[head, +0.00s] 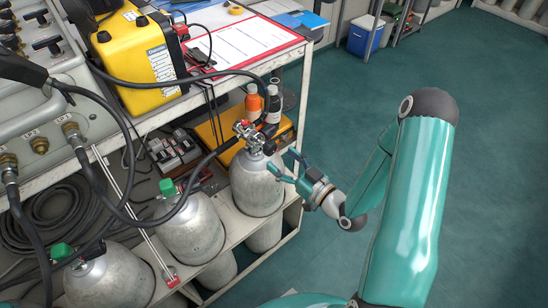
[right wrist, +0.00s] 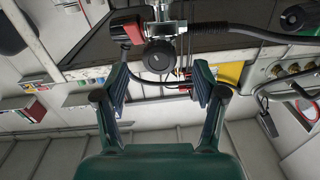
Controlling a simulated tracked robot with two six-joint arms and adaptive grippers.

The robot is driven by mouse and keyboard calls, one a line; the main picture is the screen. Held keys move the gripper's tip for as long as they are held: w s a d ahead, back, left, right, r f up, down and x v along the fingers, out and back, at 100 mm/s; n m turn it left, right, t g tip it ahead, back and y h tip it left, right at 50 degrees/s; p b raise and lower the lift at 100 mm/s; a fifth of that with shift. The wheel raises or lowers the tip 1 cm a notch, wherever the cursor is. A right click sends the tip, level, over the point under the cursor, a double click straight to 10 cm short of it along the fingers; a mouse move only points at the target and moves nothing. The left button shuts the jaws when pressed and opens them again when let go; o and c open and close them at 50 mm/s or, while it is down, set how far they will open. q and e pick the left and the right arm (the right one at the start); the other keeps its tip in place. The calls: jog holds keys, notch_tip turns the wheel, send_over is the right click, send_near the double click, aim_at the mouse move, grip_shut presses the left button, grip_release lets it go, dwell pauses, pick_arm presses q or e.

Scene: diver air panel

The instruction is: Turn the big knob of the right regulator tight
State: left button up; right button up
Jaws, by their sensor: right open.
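The right regulator (head: 255,137) sits on top of the grey cylinder (head: 258,188) at the right end of the rack. In the right wrist view its big round black knob (right wrist: 158,55) faces me, below a silver body and beside a red and black part (right wrist: 124,31). My right gripper (head: 287,164) is open and comes in from the right, close to the regulator. In the right wrist view its fingers (right wrist: 160,82) stand apart on either side of the knob's line, empty, with the knob seen just beyond the fingertips. My left gripper is not in view.
Black hoses (head: 180,82) run from the panel (head: 45,75) toward the cylinders. A yellow case (head: 140,58) and a red clipboard (head: 240,42) lie on the bench above. Orange and white bottles (head: 272,105) stand close behind the regulator. The floor (head: 480,150) at right is clear.

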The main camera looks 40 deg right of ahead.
aim_at(273, 152)
jog(key=shift+w+a+r, duration=0.1)
jog(key=shift+w+a, duration=0.05)
jog(key=shift+w, duration=0.8)
jog(key=shift+w+a, duration=0.1)
jog(key=shift+w, duration=0.85)
jog(key=c, duration=1.1)
